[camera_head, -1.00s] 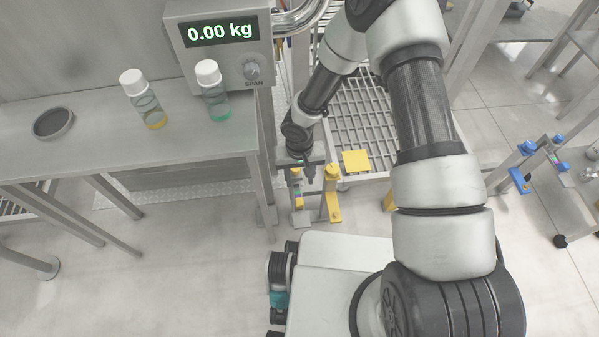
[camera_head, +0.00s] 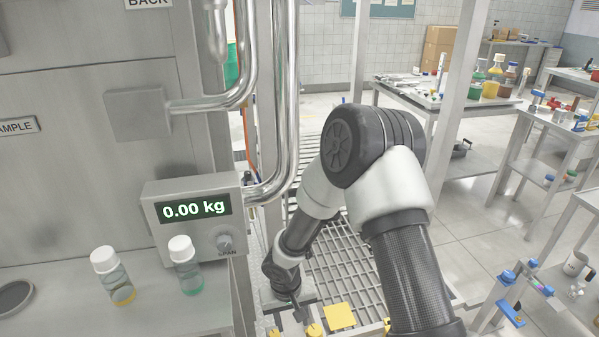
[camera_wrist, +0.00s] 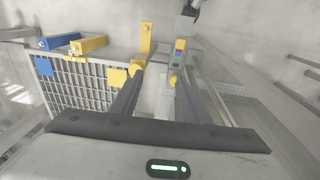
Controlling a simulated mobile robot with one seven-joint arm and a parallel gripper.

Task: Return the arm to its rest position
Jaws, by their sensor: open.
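My arm is bent, its elbow high in the middle of the head view and its forearm reaching down to the left. My gripper (camera_head: 294,308) hangs low at the bottom of the head view, beside the grated platform. In the wrist view my gripper (camera_wrist: 157,78) has its two dark fingers apart, with nothing between them. A yellow bracket (camera_wrist: 145,42) and a post with a yellow top (camera_wrist: 179,52) show beyond the fingertips. I cannot tell how far they are from the fingers.
Steel pipes (camera_head: 286,95) rise near my forearm. The grating (camera_head: 345,260) lies beneath my arm. Tables (camera_head: 440,100) stand at right.

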